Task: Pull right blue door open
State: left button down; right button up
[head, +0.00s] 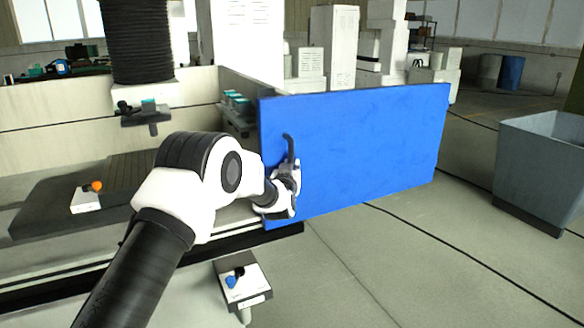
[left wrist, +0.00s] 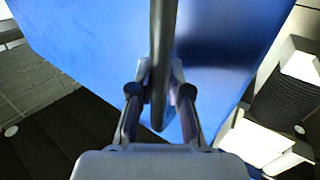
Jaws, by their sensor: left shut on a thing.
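The blue door (head: 365,150) stands swung out from the machine, to the right of its worktable in the head view. A dark bar handle (head: 290,149) is on its left part. My left gripper (head: 288,178) is at the lower part of this handle. In the left wrist view the handle (left wrist: 162,60) runs down between the two fingers of my left gripper (left wrist: 160,92), which are shut on it. The blue door (left wrist: 90,40) fills the upper part of that view. My right gripper is in neither view.
A grey bin (head: 540,165) stands on the floor at the right. The machine's dark worktable (head: 125,170) is at the left. A small control box (head: 243,282) with a blue knob is below the door's left end. The floor between door and bin is open, with cables across it.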

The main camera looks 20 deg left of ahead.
pick_arm(q)
jog(key=c, duration=1.1)
grip_release()
jog(key=v, duration=1.2)
jog(key=shift+a, duration=0.1)
